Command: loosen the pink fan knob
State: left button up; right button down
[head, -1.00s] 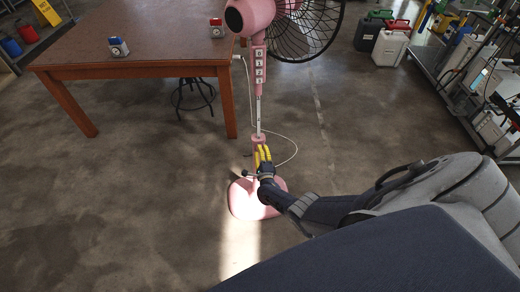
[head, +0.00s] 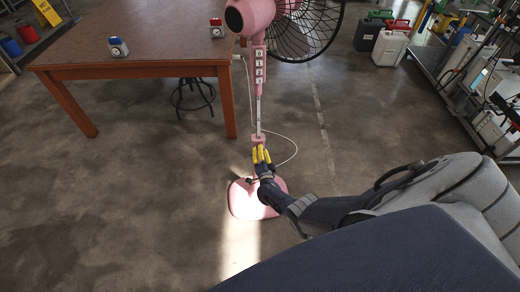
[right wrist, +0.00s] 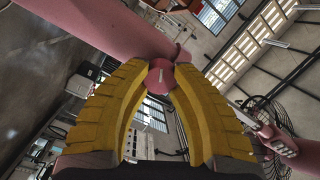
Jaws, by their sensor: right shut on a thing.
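The pink fan stands on the floor, with its round pink base (head: 243,200) and upright column (head: 259,70) in the head view. My right gripper (head: 261,156) reaches the lower column just above the base, its yellow fingers pointing up at the collar (head: 258,139). In the right wrist view the small round pink knob (right wrist: 160,77), with a pale mark on its face, sits between the yellow fingertips of that gripper, which is shut on it. The pink column (right wrist: 95,25) passes right behind the knob. In the head view the fingers hide the knob. My left gripper is out of view.
A white cord (head: 285,142) loops beside the column. Loaded shelves (head: 485,100) stand at the right. Floor in front is clear.

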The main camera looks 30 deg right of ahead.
jog(key=c, duration=1.1)
grip_release()
jog(key=shift+v, duration=3.45)
jog(key=shift+s, duration=0.1)
jog(key=v, duration=1.2)
jog(key=s+a+f+n+g+y, duration=0.3)
jog(key=s+a+f+n, duration=0.15)
jog(key=s+f, duration=0.6)
jog(key=s+a+f+n+g+y, duration=0.35)
jog(key=s+f+n, duration=0.25)
jog(key=s+f, duration=0.45)
jog(key=s+f+n+g, duration=0.3)
jog(key=s+f, duration=0.1)
jog(key=s, duration=0.3)
jog(key=s+f+n+g, duration=0.2)
jog(key=s+f+n, duration=0.1)
jog(key=s, duration=0.5)
jog(key=s+f+n+g, duration=0.3)
jog(key=s+f+n, duration=0.1)
jog(key=s, duration=0.3)
jog(key=shift+s+d+f+g+y, duration=0.25)
jog(key=shift+s+d+f+g, duration=0.1)
jog(key=shift+f, duration=0.25)
